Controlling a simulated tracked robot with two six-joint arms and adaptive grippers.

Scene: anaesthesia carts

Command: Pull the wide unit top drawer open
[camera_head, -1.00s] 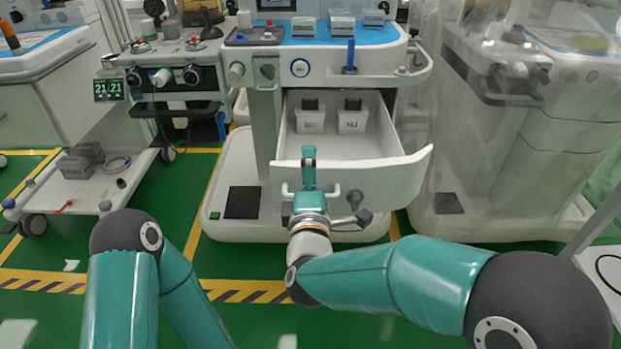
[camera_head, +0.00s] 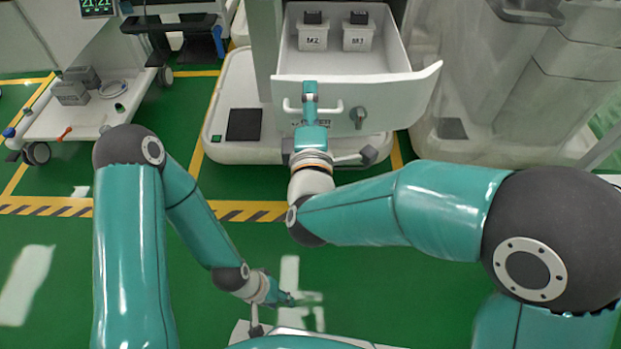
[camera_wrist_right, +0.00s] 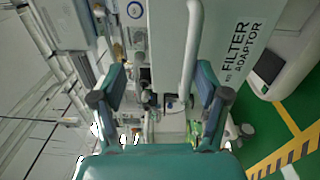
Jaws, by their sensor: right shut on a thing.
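My right gripper (camera_head: 310,97) is at the white bar handle (camera_head: 291,107) on the drawer front. In the right wrist view the handle (camera_wrist_right: 190,60) runs up between the fingers, close to the right one, and the gripper is shut on it. My left gripper (camera_head: 288,298) hangs low over the green floor, away from the drawer. Its finger opening is too small to judge.
The wide unit's base (camera_head: 230,100) stands on the floor under the drawer. A cart with a low shelf (camera_head: 100,120) is at left, and a plastic-covered unit (camera_head: 530,80) stands close at right. Green floor (camera_head: 400,290) is open in front, with a yellow-black stripe (camera_head: 50,207).

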